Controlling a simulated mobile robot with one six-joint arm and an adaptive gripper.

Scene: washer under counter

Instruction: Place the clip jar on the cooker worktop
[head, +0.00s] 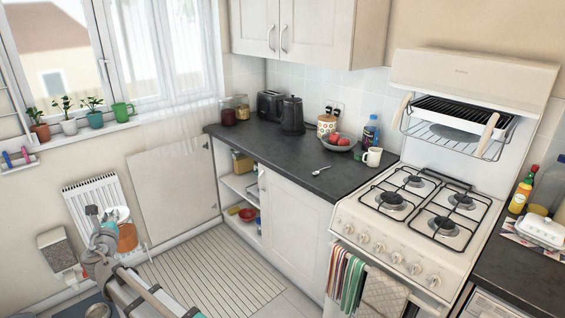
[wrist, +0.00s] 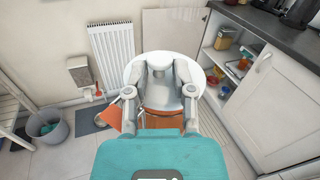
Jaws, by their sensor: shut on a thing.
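My gripper (head: 106,222) is shut on a round thing with a white rim and an orange-brown lower part (head: 127,238), which I take to be the clip jar. In the wrist view this held thing (wrist: 204,84) sits between the fingers of my gripper (wrist: 162,72), which hide much of it. It is at the left, in front of the radiator and well away from the counter. The dark worktop (head: 262,150) runs along the back wall to the white cooker (head: 345,222), whose hob has several burners.
On the worktop are two jars (head: 228,112), a toaster (head: 270,105), a kettle (head: 292,115), a fruit bowl (head: 339,144), a mug (head: 372,156) and a spoon (head: 321,171). Its front middle is clear. A bottle (head: 521,195) stands right of the cooker. Open shelves (head: 240,185) are below.

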